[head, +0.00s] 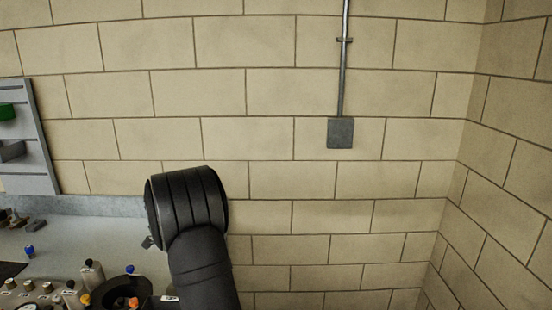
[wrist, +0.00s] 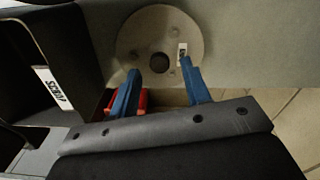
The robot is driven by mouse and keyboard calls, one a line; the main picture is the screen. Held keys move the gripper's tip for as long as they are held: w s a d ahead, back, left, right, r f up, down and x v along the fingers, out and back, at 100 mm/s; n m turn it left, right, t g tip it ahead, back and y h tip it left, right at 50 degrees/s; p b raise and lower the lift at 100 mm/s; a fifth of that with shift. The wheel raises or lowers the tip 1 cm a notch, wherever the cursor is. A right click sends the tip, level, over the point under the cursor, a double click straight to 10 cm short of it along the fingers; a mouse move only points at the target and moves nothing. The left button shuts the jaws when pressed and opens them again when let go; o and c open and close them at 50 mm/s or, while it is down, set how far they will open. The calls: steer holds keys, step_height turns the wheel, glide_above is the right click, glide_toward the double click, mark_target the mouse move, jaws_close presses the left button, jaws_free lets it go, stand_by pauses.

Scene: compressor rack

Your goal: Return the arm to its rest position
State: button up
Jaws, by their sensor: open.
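My gripper (wrist: 160,68) shows in the wrist view with its two blue fingers apart and nothing between them. Beyond the fingertips is a round grey disc (wrist: 145,35) with a dark centre hole and a small white label. I cannot tell how far the fingertips are from it. In the head view my dark arm stands up in the lower middle, and its thick rounded joint hides part of the wall and bench end. The gripper's fingers cannot be made out there.
A black bin (wrist: 75,40) labelled SCRAP is left in the wrist view, with a red object (wrist: 112,103) partly behind a finger. The head view shows a bench (head: 60,235) with small bottles (head: 92,275) and a black round dish (head: 122,291) left of my arm.

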step_height(320, 180, down, 2)
steer(key=shift+f, duration=0.1)
steer(key=r, duration=0.5)
steer(key=shift+d+r, duration=0.15)
steer(key=shift+d, duration=0.2)
steer(key=s+d+r, duration=0.1)
steer(key=d+r, duration=0.6)
steer(key=d, duration=0.3)
steer(key=s+a+r, duration=0.2)
steer(key=s+a, duration=0.1)
steer(key=a, duration=0.5)
steer(key=s+a+r, duration=0.2)
steer(key=a+r, duration=0.1)
steer(key=a, duration=0.4)
steer(key=s+a+f, duration=0.1)
steer(key=a+f, duration=0.1)
steer(key=a, duration=0.1)
steer(key=a+f, duration=0.3)
steer(key=a, duration=0.1)
steer(key=s+a+f, duration=0.1)
steer(key=a+f, duration=0.1)
steer(key=a, duration=0.2)
steer(key=shift+s+a+f, duration=0.15)
steer(key=shift+s+a, duration=0.1)
steer(key=shift+s, duration=0.05)
steer(key=shift+f, duration=0.65)
